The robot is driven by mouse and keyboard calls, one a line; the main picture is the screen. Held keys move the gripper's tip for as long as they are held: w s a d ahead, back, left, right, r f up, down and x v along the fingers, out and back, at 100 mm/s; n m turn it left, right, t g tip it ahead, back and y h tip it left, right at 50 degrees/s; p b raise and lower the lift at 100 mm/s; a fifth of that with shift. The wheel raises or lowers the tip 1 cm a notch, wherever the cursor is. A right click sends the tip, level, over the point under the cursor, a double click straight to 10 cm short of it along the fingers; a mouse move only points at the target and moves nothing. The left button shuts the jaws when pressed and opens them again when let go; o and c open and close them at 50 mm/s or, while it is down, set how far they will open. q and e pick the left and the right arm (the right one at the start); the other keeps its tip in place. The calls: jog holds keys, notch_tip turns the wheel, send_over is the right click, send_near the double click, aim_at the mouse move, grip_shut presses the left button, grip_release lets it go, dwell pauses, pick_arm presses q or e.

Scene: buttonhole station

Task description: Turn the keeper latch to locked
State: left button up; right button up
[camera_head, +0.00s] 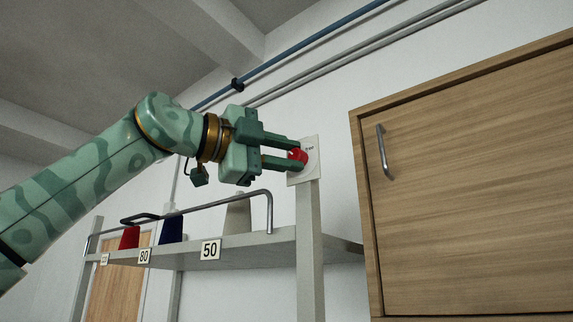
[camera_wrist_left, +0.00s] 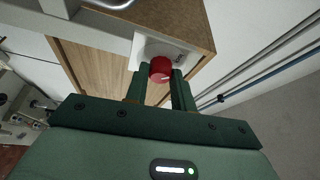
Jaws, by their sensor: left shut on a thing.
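The keeper latch is a red knob (camera_head: 298,155) on a white plate (camera_head: 311,172) at the top of a grey post. My left gripper (camera_head: 294,156) reaches in from the left and is shut on the red knob. In the left wrist view the red knob (camera_wrist_left: 161,69) sits between the two green fingertips (camera_wrist_left: 160,75), with a pale mark line on its face. The white plate (camera_wrist_left: 146,47) shows behind it, with small lettering too small to read. My right gripper is not in view.
A grey shelf (camera_head: 270,240) with a rail and number tags stands below my left arm, bearing red, dark blue and pale cones. A wooden cabinet (camera_head: 470,190) with a metal handle (camera_head: 384,152) is at the right. Pipes run along the wall above.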

pick_arm(q)
jog(key=shift+n, duration=0.3)
jog(key=shift+f, duration=0.1)
jog(key=o, duration=1)
jog(key=shift+a, duration=0.1)
jog(key=shift+s+a+b, duration=0.1)
jog(key=shift+a+b, duration=0.1)
jog(key=shift+b, duration=0.15)
jog(key=b+v, duration=0.4)
jog(key=v, duration=1.2)
jog(key=shift+f, duration=0.2)
